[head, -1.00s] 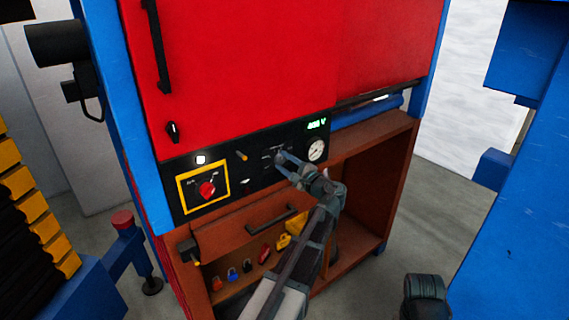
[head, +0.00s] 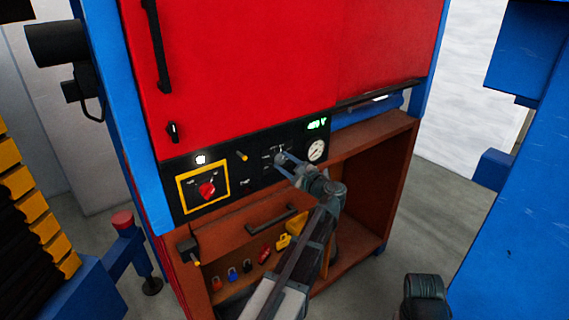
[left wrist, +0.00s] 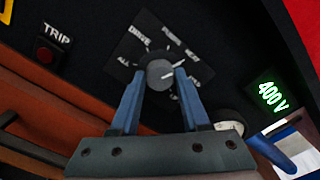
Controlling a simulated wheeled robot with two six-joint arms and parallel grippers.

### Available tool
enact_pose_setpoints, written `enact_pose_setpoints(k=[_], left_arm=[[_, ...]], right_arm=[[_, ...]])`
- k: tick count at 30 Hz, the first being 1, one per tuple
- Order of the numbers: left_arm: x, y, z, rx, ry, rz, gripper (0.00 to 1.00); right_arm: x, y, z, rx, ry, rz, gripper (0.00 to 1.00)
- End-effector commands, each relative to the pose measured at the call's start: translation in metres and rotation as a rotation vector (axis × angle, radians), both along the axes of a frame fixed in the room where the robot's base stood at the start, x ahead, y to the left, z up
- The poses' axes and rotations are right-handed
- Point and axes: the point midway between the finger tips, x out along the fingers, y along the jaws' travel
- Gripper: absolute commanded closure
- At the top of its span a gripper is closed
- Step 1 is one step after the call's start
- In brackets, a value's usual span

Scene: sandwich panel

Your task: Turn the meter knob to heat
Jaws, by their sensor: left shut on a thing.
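The meter knob (left wrist: 158,73) is a small round grey knob with a white pointer mark, on a dark label plate (left wrist: 143,37) in the black panel. Its mark points toward the right in the left wrist view. Labels around it read DRIVE, ALL and others too blurred to be sure of. My left gripper (left wrist: 160,82) has its two blue fingers on either side of the knob and is shut on it.
The black panel carries a red switch on a yellow plate (head: 207,190), a round gauge (head: 316,150) and a green voltage display (head: 316,124). A TRIP button (left wrist: 46,52) is left of the knob. Below are a drawer handle (head: 270,219) and several coloured padlocks (head: 248,266).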

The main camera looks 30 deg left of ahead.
Motion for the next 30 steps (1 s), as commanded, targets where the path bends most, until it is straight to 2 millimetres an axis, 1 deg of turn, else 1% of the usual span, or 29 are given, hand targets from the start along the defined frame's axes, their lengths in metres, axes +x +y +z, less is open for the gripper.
enact_pose_setpoints(k=[4,5,9,17,20,23,26,30], left_arm=[[-0.001,-0.001,-0.001,-0.005,-0.001,0.0,1.0],[-0.001,-0.001,-0.001,-0.005,-0.002,0.0,0.5],[-0.001,-0.001,-0.001,-0.004,-0.002,0.0,0.25],[0.0,0.0,0.0,-0.002,-0.001,0.0,0.24],[-0.002,-0.004,0.0,-0.002,-0.001,-0.001,0.24],[-0.007,-0.015,0.0,-0.002,-0.001,-0.001,0.24],[-0.015,-0.033,0.0,-0.002,-0.001,-0.004,0.24],[-0.027,-0.062,-0.001,-0.003,-0.001,-0.005,0.24]], right_arm=[[0.0,0.0,0.0,0.0,0.0,0.0,1.0],[0.0,0.0,0.0,0.0,0.0,0.0,1.0],[0.0,0.0,0.0,0.0,0.0,0.0,1.0],[0.0,0.0,0.0,0.0,0.0,0.0,1.0],[0.0,0.0,0.0,0.0,0.0,0.0,1.0],[0.0,0.0,0.0,0.0,0.0,0.0,1.0],[0.0,0.0,0.0,0.0,0.0,0.0,1.0],[0.0,0.0,0.0,0.0,0.0,0.0,1.0]])
